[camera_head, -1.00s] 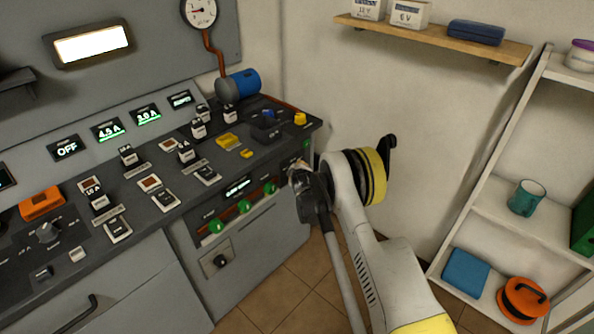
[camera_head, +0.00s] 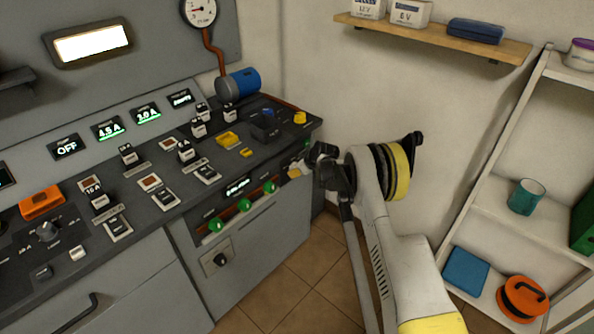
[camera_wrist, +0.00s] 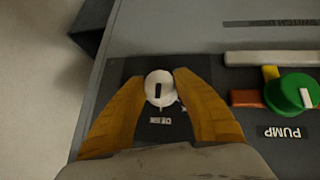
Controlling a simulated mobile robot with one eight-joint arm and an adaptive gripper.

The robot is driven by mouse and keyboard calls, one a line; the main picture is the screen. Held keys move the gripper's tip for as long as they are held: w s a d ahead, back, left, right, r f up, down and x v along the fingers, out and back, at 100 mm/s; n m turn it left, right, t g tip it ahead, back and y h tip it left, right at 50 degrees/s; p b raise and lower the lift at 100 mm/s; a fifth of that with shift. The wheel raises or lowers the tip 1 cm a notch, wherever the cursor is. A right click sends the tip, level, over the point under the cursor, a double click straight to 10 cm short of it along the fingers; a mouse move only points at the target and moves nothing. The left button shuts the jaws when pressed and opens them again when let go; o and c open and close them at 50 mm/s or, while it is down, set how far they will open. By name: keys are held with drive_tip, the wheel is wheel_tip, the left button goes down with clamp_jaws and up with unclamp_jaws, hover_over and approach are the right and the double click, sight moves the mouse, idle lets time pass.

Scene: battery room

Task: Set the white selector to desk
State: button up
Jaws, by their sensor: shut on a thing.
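The white selector (camera_wrist: 160,90) is a round white knob with a dark pointer mark, on a dark plate (camera_wrist: 160,122) in the wrist view. Small white lettering below it is too blurred to read. My gripper (camera_wrist: 158,88) has its two orange fingers on either side of the knob, shut on it. In the head view my gripper (camera_head: 295,172) is at the right end of the console's front panel. The selector cannot be made out there behind the fingers.
A green knob (camera_wrist: 292,95) labelled PUMP is to the right of the selector in the wrist view. Several green knobs (camera_head: 245,206) line the console front (camera_head: 262,230). A shelf unit (camera_head: 515,230) stands at right. Open floor (camera_head: 290,285) lies between.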

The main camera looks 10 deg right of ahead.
idle(0.4)
drive_tip(key=o, duration=1.2)
drive_tip(key=v, duration=1.2)
